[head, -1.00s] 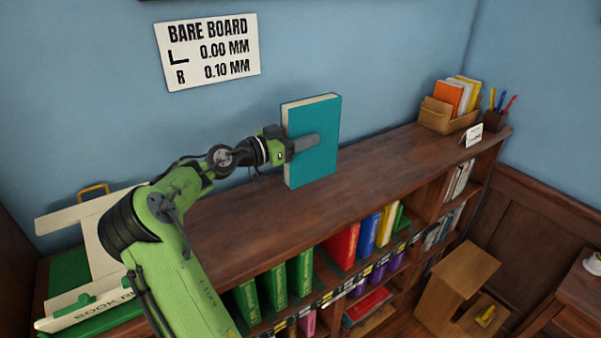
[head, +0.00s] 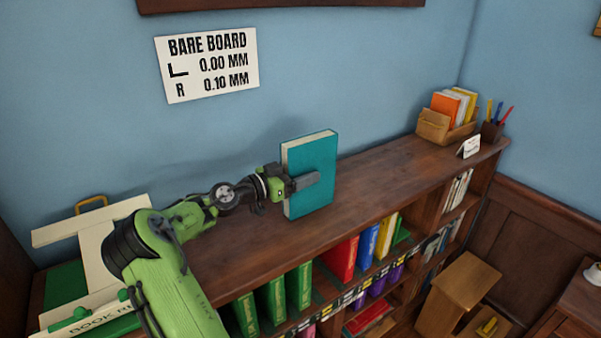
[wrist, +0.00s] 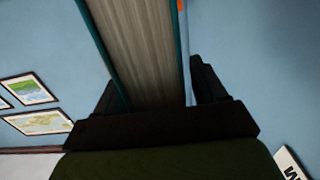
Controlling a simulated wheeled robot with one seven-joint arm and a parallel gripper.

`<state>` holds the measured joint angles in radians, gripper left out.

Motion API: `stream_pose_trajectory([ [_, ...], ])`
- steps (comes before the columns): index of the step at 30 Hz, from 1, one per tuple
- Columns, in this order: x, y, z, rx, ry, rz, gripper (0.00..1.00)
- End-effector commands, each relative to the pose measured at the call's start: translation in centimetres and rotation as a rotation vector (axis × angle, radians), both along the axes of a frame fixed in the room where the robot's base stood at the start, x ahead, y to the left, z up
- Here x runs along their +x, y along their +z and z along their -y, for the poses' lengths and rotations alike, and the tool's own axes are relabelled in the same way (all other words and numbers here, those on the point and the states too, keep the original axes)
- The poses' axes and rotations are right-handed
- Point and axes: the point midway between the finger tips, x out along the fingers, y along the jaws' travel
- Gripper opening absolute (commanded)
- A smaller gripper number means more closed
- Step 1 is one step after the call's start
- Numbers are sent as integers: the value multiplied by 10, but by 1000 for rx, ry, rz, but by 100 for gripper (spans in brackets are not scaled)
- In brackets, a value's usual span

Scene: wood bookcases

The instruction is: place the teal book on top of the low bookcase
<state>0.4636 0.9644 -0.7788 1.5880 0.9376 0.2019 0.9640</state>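The teal book (head: 312,165) stands upright over the low bookcase (head: 375,170), near the middle of its top. My gripper (head: 300,184) is shut on the teal book from the left, with one dark finger across its front cover. The book's lower edge looks at or very near the wooden top; I cannot tell whether it touches. In the wrist view the book's pale page block (wrist: 145,50) lies between the two dark fingers.
A box of orange, white and yellow books (head: 447,120), a small white card (head: 469,146) and a pencil cup (head: 492,131) stand at the top's right end. Green, red, blue and yellow books fill the shelves below. A white-and-green book cart (head: 95,235) is at left. The top between is clear.

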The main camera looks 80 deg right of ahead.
Motion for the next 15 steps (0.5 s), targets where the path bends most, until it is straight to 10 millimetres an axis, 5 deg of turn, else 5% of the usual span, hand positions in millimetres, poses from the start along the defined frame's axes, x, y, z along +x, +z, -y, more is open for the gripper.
stream_pose_trajectory([
  [8, 0, 3, 0, 0, 0, 0, 70],
  [15, 38, -1, -41, -1, 7, 2, 70],
])
